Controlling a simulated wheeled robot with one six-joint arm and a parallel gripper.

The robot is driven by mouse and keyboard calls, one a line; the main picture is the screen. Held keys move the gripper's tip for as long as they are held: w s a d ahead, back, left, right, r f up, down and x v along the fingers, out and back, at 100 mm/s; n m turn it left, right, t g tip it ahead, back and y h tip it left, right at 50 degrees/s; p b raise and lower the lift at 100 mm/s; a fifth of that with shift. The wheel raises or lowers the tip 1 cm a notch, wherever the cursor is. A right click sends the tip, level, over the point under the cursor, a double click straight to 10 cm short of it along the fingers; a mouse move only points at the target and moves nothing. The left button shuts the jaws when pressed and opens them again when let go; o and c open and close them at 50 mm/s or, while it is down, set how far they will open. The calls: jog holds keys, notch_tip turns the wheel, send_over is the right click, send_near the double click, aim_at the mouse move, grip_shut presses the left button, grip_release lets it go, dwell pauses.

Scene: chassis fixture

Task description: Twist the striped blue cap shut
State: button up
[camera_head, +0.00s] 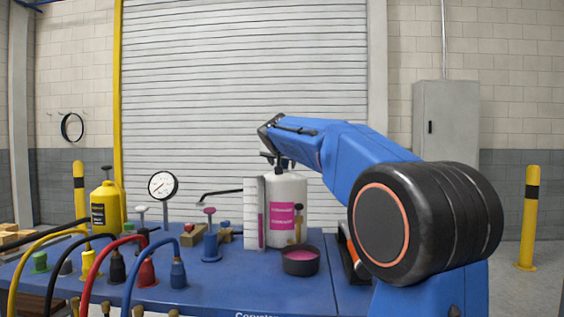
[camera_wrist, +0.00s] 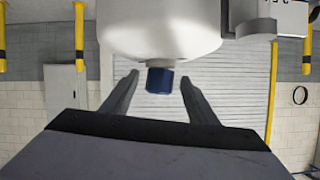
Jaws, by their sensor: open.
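A white bottle (camera_head: 289,190) with a magenta label stands upright on the blue workbench. In the wrist view the bottle (camera_wrist: 158,30) shows upside down, with a dark blue cap (camera_wrist: 160,81) on its neck. Stripes on the cap are too small to make out. My gripper (camera_wrist: 160,78) is open, with one finger on each side of the cap and a gap on both sides. In the head view my gripper (camera_head: 277,161) is right above the bottle's top and hides the cap.
A level gauge (camera_head: 253,213) stands at the bottle's left, and a dark bowl with pink contents (camera_head: 300,261) sits in front. A dial gauge (camera_head: 163,186), a yellow bottle (camera_head: 108,207) and several coloured hoses crowd the bench's left (camera_head: 235,278).

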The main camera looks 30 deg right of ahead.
grip_shut()
dwell(0.5)
